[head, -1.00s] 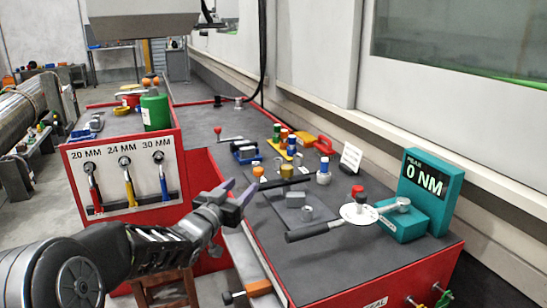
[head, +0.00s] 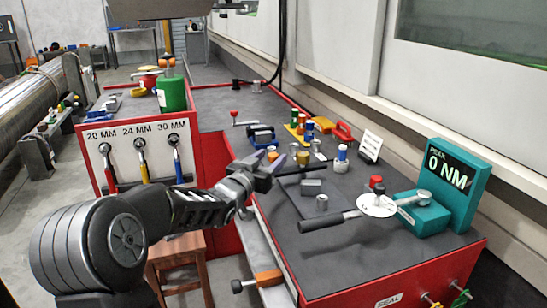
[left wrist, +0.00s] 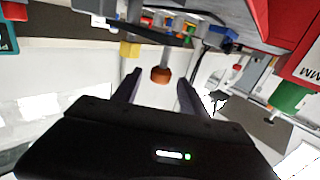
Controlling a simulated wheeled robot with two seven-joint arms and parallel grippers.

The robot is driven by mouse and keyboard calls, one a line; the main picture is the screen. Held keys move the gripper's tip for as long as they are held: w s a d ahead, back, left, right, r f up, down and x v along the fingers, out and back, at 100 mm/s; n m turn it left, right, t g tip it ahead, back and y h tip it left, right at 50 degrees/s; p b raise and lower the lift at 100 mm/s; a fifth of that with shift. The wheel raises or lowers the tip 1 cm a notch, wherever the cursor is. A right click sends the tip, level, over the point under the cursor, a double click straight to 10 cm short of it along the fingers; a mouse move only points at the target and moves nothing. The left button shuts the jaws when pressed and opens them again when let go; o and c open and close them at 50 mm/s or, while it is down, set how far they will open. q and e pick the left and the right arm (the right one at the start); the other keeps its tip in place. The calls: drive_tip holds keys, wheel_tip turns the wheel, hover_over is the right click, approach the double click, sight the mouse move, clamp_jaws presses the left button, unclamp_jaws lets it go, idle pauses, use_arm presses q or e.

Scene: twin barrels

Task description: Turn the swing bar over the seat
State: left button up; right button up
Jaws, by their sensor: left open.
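A thin dark bar (head: 300,170), which looks like the swing bar, lies across the back of a dark flat plate (head: 297,205). An orange knob (head: 272,156) stands near its left end, and it also shows in the left wrist view (left wrist: 161,75). The plate carries a grey block (head: 311,187) and a small grey ring (head: 322,203); I cannot tell which is the seat. My left gripper (head: 268,163) is open at the bench's left edge. In the left wrist view its fingers (left wrist: 159,82) flank the knob without visible contact. My right gripper is not in view.
A yellow piece (head: 302,158) and a blue-white post (head: 341,158) stand close behind the bar. A long-handled wrench (head: 332,222) and a teal gauge (head: 448,190) reading 0 NM are at the right. A wooden stool (head: 180,262) stands below my left arm.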

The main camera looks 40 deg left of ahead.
use_arm(q)
drive_tip(key=shift+w+a, duration=0.2)
drive_tip(key=shift+w, duration=1)
clamp_jaws()
idle(0.6)
